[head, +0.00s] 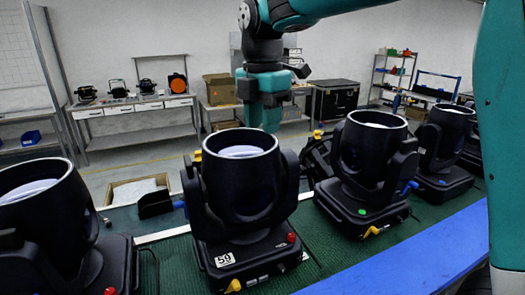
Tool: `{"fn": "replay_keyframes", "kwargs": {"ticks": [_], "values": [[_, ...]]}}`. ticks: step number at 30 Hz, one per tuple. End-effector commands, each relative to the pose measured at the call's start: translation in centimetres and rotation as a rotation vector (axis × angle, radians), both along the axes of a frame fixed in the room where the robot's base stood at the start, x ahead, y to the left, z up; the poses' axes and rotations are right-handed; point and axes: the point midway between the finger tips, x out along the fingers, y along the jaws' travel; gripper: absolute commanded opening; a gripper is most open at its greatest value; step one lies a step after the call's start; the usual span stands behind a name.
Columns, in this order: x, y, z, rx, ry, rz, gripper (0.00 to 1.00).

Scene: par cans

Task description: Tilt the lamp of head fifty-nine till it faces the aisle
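Head fifty-nine (243,245) stands on the green mat, with a white "59" label at its base's front left and a red knob at its front right. Its black lamp (240,185) sits between the yoke arms and points almost straight up, its pale lens showing inside the rim. My gripper (264,125) hangs fingers-down behind and above the lamp's rim, a little right of its middle. The teal fingers appear close together and overlap in this view, so their opening is unclear. I see nothing held in them. I cannot tell whether a fingertip touches the rim.
Similar heads stand at left (45,220) and right (368,165), their lamps also facing up. A blue strip (410,255) runs along the mat's right front. Behind lie open floor (120,165), a workbench (135,108) and a black case (335,98).

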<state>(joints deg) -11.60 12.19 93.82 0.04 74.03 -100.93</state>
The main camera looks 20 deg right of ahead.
Motion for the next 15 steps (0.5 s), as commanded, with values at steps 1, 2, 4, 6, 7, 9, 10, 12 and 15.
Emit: {"fn": "replay_keyframes", "kwargs": {"ticks": [1,2,4,6,7,9,10,12,15], "values": [[-0.1,0.0,-1.1,-0.002,0.007,0.0,0.36],[-0.1,0.0,-1.7,-0.002,0.007,0.0,0.36],[-0.1,0.0,-3.1,-0.001,0.005,0.0,0.36],[-0.1,0.0,-4.5,-0.001,0.005,0.0,0.36],[-0.1,0.0,-5.0,-0.001,0.005,0.0,0.36],[0.0,0.0,-5.9,0.0,0.003,0.0,0.36],[0.0,0.0,-6.3,0.0,0.003,0.0,0.36],[0.0,0.0,-7.0,-0.001,0.002,0.0,0.36],[0.0,0.0,-7.5,0.0,0.001,0.0,0.36]]}}
